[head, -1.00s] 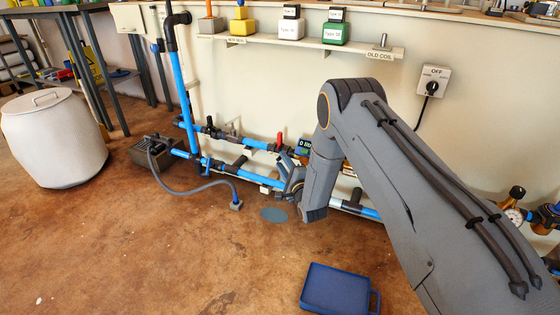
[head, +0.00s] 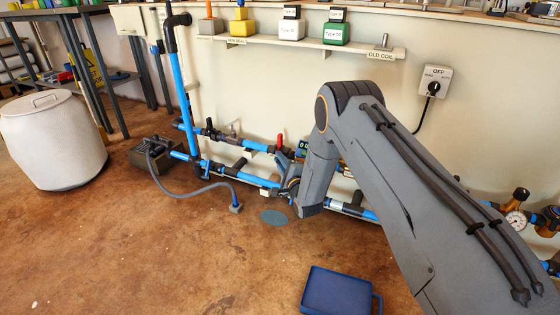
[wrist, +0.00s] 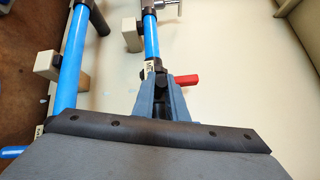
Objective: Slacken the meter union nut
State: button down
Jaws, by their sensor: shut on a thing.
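My gripper (wrist: 162,103) is shut on a dark round fitting in the wrist view, which appears to be the meter union nut (wrist: 161,82). The nut sits on the blue pipe line (wrist: 150,32) and is mostly hidden by the fingers. In the head view the grey-blue fingers (head: 285,164) reach the pipework beside the meter (head: 302,147), whose dark display is partly hidden by my arm. The nut cannot be made out there.
A red valve handle (wrist: 186,79) stands close to the right finger. Wall brackets (wrist: 132,36) hold the pipes.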

jog(key=shift+f+n+t+y+b, duration=0.3)
jog(key=shift+f+n+t, duration=0.2)
jog(key=shift+f+n, duration=0.15)
jog(key=c, duration=1.8)
grip_release()
jog(key=shift+r, duration=0.1)
jog(key=shift+o, duration=0.2)
jog(key=shift+s, duration=0.1)
jog(key=p+v, duration=0.3)
jog(key=v, duration=0.4)
jog(key=shift+s+d, duration=0.2)
jog(key=shift+s, duration=0.15)
